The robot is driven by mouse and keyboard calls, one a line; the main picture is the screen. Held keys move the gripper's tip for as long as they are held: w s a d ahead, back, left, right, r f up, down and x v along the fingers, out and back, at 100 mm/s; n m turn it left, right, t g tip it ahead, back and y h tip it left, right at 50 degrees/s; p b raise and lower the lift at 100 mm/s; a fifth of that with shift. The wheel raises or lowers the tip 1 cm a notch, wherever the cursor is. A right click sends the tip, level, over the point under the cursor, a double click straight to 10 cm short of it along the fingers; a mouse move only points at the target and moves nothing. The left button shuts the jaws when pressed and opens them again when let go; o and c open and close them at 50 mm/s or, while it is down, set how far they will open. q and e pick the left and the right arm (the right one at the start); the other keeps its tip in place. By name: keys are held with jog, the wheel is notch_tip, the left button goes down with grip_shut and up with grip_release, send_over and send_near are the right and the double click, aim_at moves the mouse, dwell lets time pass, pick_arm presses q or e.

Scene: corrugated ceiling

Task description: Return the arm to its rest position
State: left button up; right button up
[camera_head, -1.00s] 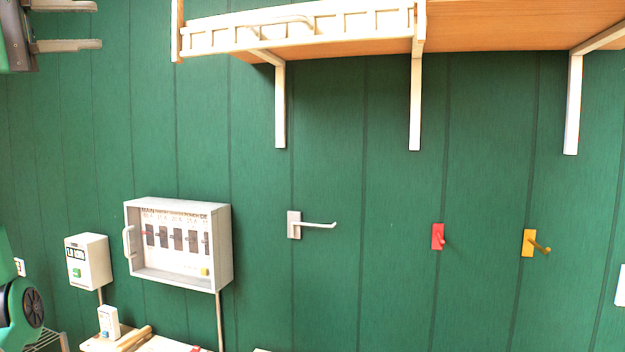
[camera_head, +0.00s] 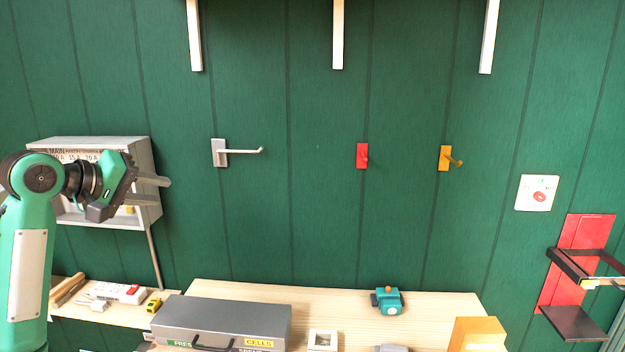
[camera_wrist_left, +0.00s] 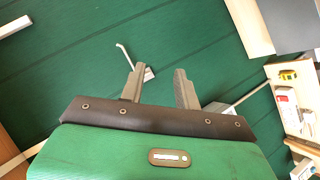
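My left arm comes in from the left in the head view. Its gripper (camera_head: 157,191) is in front of the grey fuse box (camera_head: 145,158) on the green wall, and hides part of it. In the left wrist view the two fingers of this gripper (camera_wrist_left: 158,88) stand apart with nothing between them. A grey wall hook (camera_wrist_left: 147,74) shows behind the fingers, away from them. My right gripper is in neither view.
Grey, red (camera_head: 362,156) and yellow (camera_head: 444,158) hooks are on the wall. Below, a wooden bench (camera_head: 430,302) holds a grey case (camera_head: 222,318) and a teal device (camera_head: 387,301). A red bracket (camera_head: 575,262) is at the right.

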pick_arm(q)
jog(key=s+d+f+m+g+y, duration=0.1)
jog(key=s+d+f, duration=0.15)
jog(key=f, duration=0.85)
jog(key=s+d+f+m+g+y, duration=0.15)
jog(key=s+f, duration=0.25)
jog(key=f, duration=0.8)
jog(key=s+d+f+m+g+y, duration=0.1)
jog(key=s+d+f, duration=0.25)
jog(key=f, duration=0.75)
jog(key=s+f+m+g+y, duration=0.2)
jog(key=s+f, duration=0.6)
jog(key=s, duration=0.6)
jog(key=s+f+m+g+y, duration=0.15)
jog(key=s+f, duration=0.55)
jog(key=s, duration=0.7)
notch_tip(320, 180, down, 28)
jog(key=m+g, duration=0.1)
jog(key=g, duration=0.1)
jog(key=s+a+f+g+p, duration=0.1)
jog(key=s+a+f, duration=0.1)
jog(key=s+f, duration=1.7)
notch_tip(320, 180, down, 3)
jog(key=shift+s+a+r, duration=0.2)
jog(key=shift+s+a, duration=0.15)
jog(key=shift+s, duration=0.05)
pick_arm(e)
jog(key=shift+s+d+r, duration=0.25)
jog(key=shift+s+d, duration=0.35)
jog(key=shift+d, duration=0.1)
